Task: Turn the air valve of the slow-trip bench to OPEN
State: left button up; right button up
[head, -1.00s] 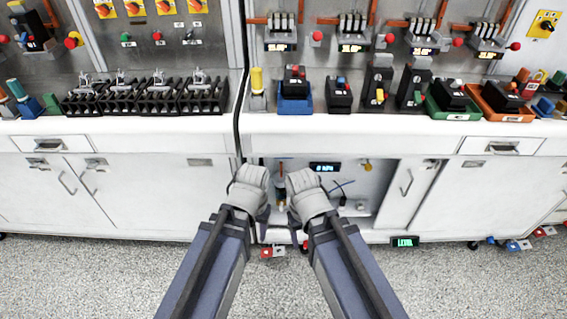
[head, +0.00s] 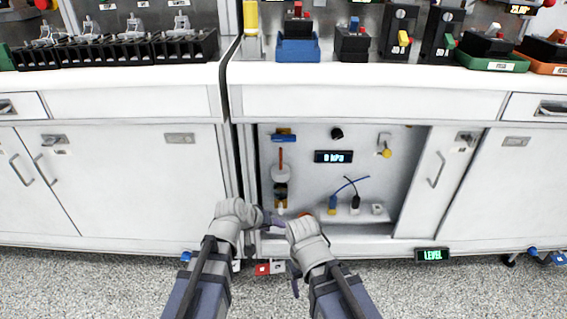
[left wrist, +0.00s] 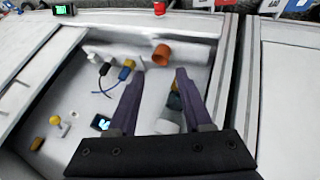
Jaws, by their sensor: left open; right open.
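The open cabinet bay (head: 408,180) of the bench is in the middle of the head view. On its back panel are a blue-handled fitting (head: 284,135) above an orange stem, a black knob (head: 336,133), a display (head: 333,157) reading 0 hPa, and a yellow-tipped fitting (head: 384,150). I cannot tell for sure which is the air valve, nor read OPEN. My left gripper (head: 264,222) is open and empty at the bay's lower left front. Its spread fingers (left wrist: 158,76) face the bay in the left wrist view. My right gripper (head: 291,258) is open, lower, just outside the bay.
A blue plug (head: 332,205) and a black plug (head: 355,204) with cables stand on the bay's shelf. An orange cup (left wrist: 161,55) is near my left fingers. The countertop (head: 370,103) overhangs the bay. A LEVEL display (head: 432,255) sits below.

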pick_arm(q)
jog(key=w+d+r+n+t+h, duration=0.35)
jog(key=w+d+r+t, duration=0.35)
jog(key=w+r, duration=0.25)
jog(key=n+t+y, duration=0.5)
jog(key=n+y, duration=0.3)
jog(key=n, duration=0.6)
send_near(283, 140)
jog(key=w, duration=0.2)
jog(key=shift+w+d+b, duration=0.2)
jog(key=shift+w+b, duration=0.1)
jog(key=shift+w, duration=3.5)
jog(key=shift+c, duration=0.3)
grip_shut()
